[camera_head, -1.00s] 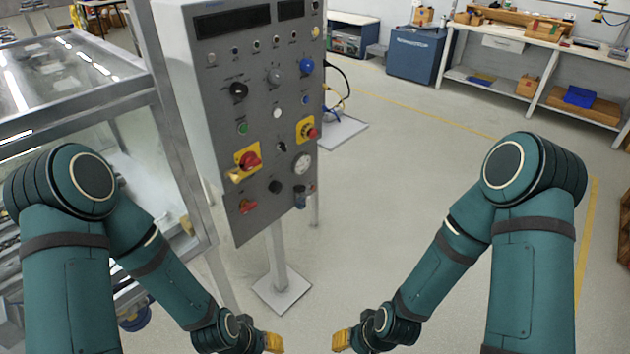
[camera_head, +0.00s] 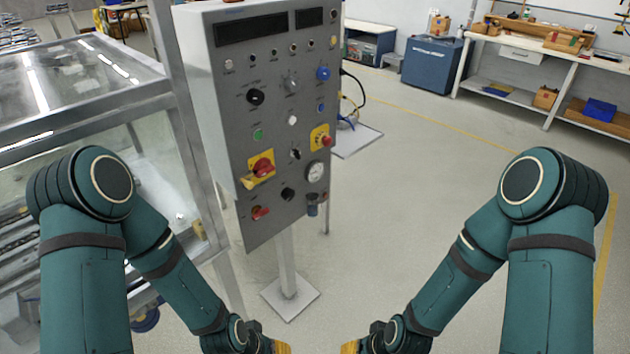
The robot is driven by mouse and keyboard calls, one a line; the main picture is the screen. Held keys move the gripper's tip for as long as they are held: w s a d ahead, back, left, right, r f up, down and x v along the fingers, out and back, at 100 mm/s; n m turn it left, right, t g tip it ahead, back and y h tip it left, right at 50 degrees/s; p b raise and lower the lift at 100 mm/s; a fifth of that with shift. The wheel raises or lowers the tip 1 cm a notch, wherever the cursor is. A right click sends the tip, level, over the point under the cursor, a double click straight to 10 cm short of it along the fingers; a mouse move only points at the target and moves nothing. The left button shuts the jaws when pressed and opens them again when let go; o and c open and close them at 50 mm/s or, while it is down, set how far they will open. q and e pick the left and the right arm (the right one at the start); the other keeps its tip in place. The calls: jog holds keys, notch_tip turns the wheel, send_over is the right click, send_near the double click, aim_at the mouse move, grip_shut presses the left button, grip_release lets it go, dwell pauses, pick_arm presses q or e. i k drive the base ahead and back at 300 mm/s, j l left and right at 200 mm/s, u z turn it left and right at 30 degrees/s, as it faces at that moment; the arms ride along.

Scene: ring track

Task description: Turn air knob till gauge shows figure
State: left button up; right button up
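A grey control panel (camera_head: 232,133) stands on a post ahead, left of centre. A round white-faced gauge (camera_head: 314,171) sits at its lower right; its reading is too small to tell. A black knob (camera_head: 288,194) is left of and below the gauge. A small dark cylindrical fitting (camera_head: 312,204) hangs just under the gauge. Which of these is the air knob I cannot tell for certain. My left gripper (camera_head: 281,347) and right gripper (camera_head: 349,347) show only as yellow parts at the bottom edge, below and apart from the panel. Their fingertips are cut off.
A metal-framed clear enclosure (camera_head: 90,95) stands close on the panel's left. The panel's square foot plate (camera_head: 290,297) is on the floor. A blue cabinet (camera_head: 432,63) and a workbench (camera_head: 545,52) are at the back. The floor right of the panel is clear.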

aim_at(289, 194)
jog(key=i+j+z, duration=0.1)
jog(key=i+z, duration=0.3)
jog(key=i+j+z, duration=0.35)
jog(key=i, duration=0.2)
jog(key=l, duration=0.1)
